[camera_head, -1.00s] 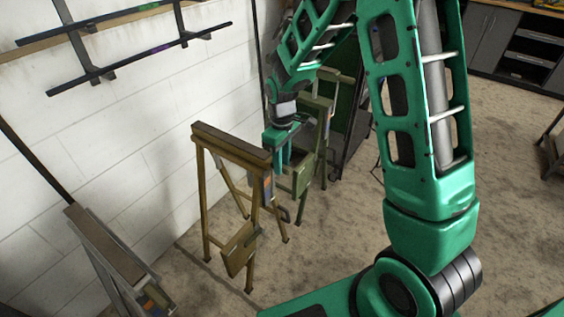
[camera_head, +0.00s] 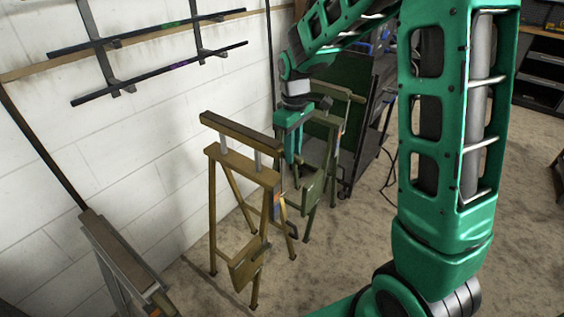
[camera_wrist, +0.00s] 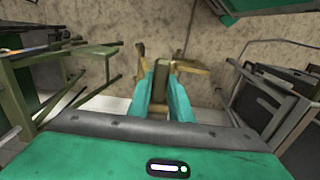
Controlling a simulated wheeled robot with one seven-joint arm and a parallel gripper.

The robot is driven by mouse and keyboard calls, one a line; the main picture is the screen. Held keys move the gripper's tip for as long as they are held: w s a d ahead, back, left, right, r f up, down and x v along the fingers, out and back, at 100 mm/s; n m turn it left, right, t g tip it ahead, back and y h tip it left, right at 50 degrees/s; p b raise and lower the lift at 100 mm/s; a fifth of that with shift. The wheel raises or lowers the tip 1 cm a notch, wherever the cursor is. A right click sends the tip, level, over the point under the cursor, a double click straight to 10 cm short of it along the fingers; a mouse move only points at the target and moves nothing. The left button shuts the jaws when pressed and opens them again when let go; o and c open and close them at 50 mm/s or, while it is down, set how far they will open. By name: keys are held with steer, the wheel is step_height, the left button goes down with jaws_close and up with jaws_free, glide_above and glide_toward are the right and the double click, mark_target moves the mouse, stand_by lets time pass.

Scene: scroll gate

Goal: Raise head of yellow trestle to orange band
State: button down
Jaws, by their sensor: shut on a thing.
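The yellow trestle (camera_head: 243,166) stands upright near the wall in the head view. Its head (camera_head: 238,131) is a brown bar held above the frame's top beam on two pale posts (camera_head: 224,143), with a clear gap below. My gripper (camera_head: 293,155) is at the right end of the head; in the wrist view its two teal fingers (camera_wrist: 160,92) are shut on the head (camera_wrist: 161,72). A small orange patch (camera_head: 277,199) shows on the right side of the trestle below the beam. I cannot make out an orange band on the posts.
A green trestle (camera_head: 325,130) stands close behind my gripper. A grey trestle (camera_head: 118,250) is at the lower left. A wall rack (camera_head: 160,63) hangs at the upper left. The floor to the right (camera_head: 350,225) is open, with a cable.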

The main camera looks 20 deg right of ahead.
steer(key=shift+w+d+r, duration=0.15)
steer(key=shift+w+r, duration=0.05)
steer(key=shift+r, duration=0.15)
steer(key=c, duration=1.6)
jaws_free()
steer(key=shift+f, duration=0.1)
steer(key=shift+s, duration=0.1)
step_height(320, 180, up, 11)
steer(key=shift+f, duration=0.1)
steer(key=s+d+m, duration=0.6)
steer(key=s+d, duration=0.3)
steer(key=s, duration=0.5)
steer(key=s+d+f+m, duration=0.1)
steer(key=s+m, duration=0.1)
steer(key=s, duration=0.3)
steer(key=s+d+f+m, duration=0.1)
steer(key=s+f+m, duration=0.1)
steer(key=s, duration=0.4)
steer(key=s+d+f+m, duration=0.1)
steer(key=s+m, duration=0.1)
steer(key=s, duration=0.4)
steer(key=shift+s+f+m, duration=0.25)
steer(key=shift+f+m, duration=0.05)
